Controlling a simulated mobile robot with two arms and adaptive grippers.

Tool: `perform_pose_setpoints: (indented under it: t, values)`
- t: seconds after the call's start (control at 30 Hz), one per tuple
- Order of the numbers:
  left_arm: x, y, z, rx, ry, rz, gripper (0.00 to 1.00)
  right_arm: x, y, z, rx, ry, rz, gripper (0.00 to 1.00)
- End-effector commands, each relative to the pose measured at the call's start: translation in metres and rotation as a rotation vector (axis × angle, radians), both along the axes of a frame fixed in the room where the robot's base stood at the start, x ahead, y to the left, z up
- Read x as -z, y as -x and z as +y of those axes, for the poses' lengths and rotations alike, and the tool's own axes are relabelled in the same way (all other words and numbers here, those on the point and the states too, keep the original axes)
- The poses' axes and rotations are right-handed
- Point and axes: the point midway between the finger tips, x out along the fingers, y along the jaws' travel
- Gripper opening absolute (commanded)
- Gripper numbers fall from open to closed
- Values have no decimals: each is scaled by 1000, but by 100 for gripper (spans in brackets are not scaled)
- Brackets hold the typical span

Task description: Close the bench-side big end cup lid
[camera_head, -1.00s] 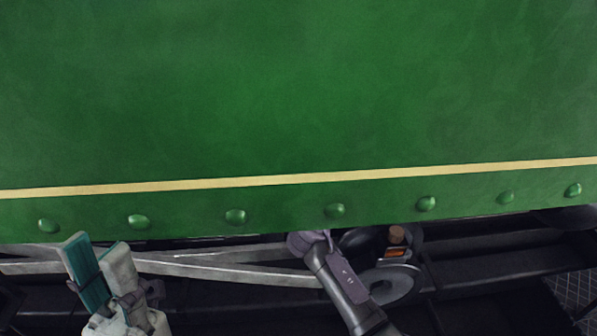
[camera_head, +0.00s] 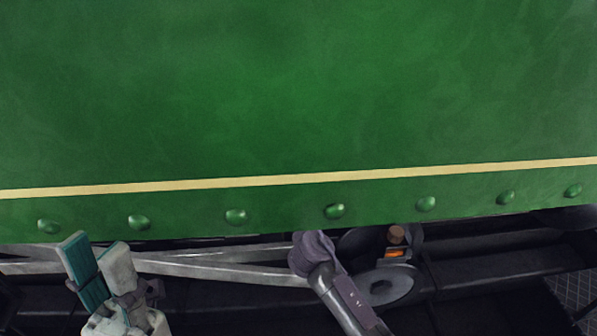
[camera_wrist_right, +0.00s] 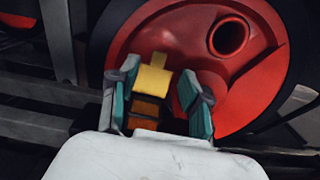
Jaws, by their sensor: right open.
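In the right wrist view, a yellow brass piece (camera_wrist_right: 151,79) with a small upright tab stands above an orange-brown block (camera_wrist_right: 145,112). It looks like the big end cup and its lid, but I cannot tell how far the lid is open. My right gripper (camera_wrist_right: 158,92) is open, with one teal-padded finger on each side of these pieces; contact cannot be made out. In the head view my right arm reaches under the green panel, and its gripper is hidden. My left gripper (camera_head: 99,258) is open and empty at the lower left.
The green riveted side panel (camera_head: 300,100) fills most of the head view and overhangs the dark running gear. A pale metal rod (camera_head: 215,271) runs beneath it. A brown-capped orange fitting (camera_head: 396,237) stands right of my right arm. A red wheel (camera_wrist_right: 185,40) lies behind the right gripper.

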Motion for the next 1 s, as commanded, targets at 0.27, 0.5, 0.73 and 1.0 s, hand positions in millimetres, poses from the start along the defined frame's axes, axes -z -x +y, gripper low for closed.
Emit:
perform_pose_setpoints:
  t: [0.27,0.5,0.73,1.0]
  values:
    - [0,0,0,1,0,1,35,1,56,0,-2,1,1,48]
    - [0,0,0,1,0,1,35,0,75,0,0,1,1,48]
    - [0,0,0,1,-1,2,35,0,75,0,0,1,0,48]
    - [1,0,0,0,0,-2,35,1,74,0,-50,-31,-18,6]
